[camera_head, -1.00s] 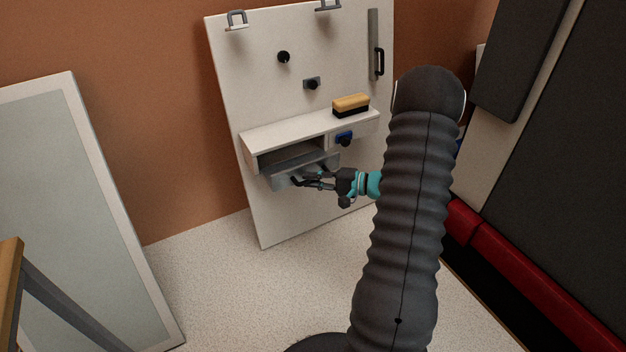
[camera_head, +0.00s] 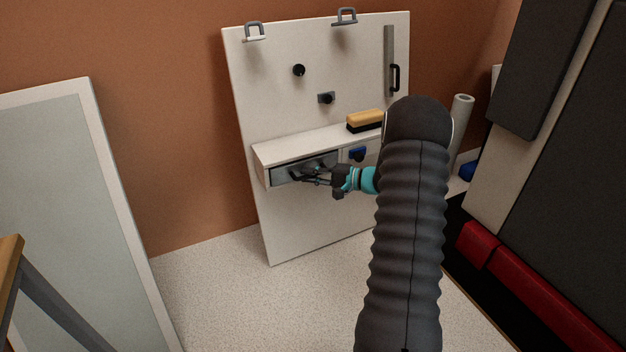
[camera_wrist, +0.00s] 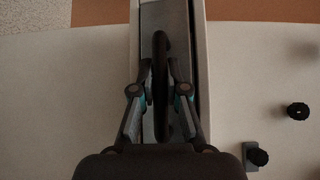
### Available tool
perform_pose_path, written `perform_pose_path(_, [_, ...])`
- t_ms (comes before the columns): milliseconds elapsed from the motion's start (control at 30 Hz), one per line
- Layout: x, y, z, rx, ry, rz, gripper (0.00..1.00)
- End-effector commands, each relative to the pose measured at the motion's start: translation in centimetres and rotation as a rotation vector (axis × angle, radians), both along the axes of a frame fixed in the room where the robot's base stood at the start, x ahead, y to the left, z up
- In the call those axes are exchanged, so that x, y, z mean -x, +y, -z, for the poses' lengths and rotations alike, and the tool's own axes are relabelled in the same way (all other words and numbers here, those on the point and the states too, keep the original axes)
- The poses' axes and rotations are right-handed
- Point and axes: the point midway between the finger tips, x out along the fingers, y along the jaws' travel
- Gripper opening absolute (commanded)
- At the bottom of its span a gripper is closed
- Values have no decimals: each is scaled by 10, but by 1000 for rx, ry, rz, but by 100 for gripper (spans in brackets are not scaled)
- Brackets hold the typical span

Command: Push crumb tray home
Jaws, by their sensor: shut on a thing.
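The crumb tray (camera_head: 284,176) is a grey drawer in the left bay of a white shelf box (camera_head: 300,146) on the upright white panel. Its front now sits about level with the box's front edge; I cannot tell if a small gap is left. My gripper (camera_head: 304,176) is at the tray front, reaching in from the right. In the wrist view, my gripper's fingers (camera_wrist: 160,78) are shut on the tray's dark bar handle (camera_wrist: 160,45), one on each side. The grey tray front (camera_wrist: 178,22) runs behind the handle. The tray's inside is hidden.
A yellow-and-black brush (camera_head: 366,121) lies on the box. Black knobs (camera_head: 299,70) and hooks (camera_head: 345,17) stick out of the panel above. The floor below (camera_head: 230,290) is clear.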

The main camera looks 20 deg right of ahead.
Motion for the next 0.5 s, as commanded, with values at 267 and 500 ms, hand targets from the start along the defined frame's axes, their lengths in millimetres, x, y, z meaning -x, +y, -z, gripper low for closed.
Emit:
perform_pose_path(267, [-3,-1,-1,2,-4,6,39])
perform_pose_path(500, [-2,-1,-1,2,-4,6,39])
